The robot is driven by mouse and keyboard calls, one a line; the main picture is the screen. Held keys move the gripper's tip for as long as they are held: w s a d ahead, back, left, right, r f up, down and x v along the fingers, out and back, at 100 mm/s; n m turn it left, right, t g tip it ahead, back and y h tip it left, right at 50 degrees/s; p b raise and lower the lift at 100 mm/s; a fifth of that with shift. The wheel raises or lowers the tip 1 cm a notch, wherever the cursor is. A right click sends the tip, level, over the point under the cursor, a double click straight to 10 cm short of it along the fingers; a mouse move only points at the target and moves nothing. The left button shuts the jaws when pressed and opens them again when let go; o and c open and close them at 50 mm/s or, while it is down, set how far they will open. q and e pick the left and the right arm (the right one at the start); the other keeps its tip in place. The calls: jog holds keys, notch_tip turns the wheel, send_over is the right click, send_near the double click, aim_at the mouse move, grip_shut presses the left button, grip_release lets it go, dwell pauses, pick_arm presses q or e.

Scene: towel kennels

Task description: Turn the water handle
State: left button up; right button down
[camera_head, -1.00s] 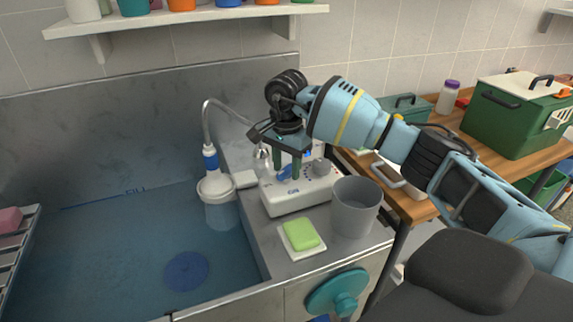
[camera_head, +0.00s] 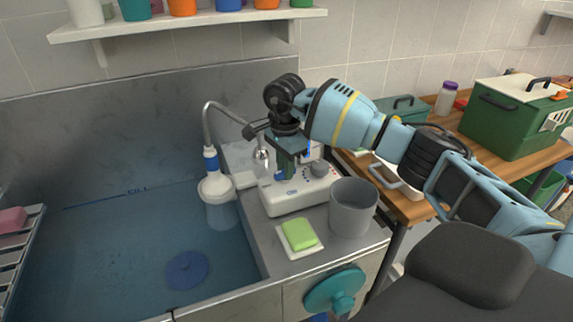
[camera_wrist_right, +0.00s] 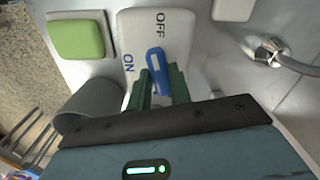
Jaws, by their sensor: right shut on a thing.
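The water handle is a blue lever (camera_wrist_right: 156,72) on a white control box (camera_wrist_right: 135,30) marked OFF and ON. In the right wrist view its free tip points up toward the gap between the two words, nearer OFF. My right gripper (camera_wrist_right: 162,90) has its green fingers on both sides of the lever, shut on it. In the head view the right gripper (camera_head: 287,168) points down over the white box (camera_head: 285,203), and its fingers hide most of the lever. My left gripper is not in view.
A grey cup (camera_head: 353,212) and a green sponge (camera_head: 298,233) on a white dish stand close to the box. The water-filled sink (camera_head: 110,250) is at left, with a curved metal faucet (camera_head: 207,125). A teal wheel (camera_head: 334,291) is on the counter front.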

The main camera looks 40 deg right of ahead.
jog(key=shift+r+m, duration=0.1)
jog(key=shift+m, duration=0.8)
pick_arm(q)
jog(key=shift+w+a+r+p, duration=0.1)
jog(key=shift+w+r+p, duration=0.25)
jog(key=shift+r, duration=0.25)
pick_arm(e)
jog(key=shift+m, duration=0.6)
jog(key=c, duration=1.3)
grip_release()
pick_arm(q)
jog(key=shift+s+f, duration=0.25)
pick_arm(e)
jog(key=shift+r, duration=3.8)
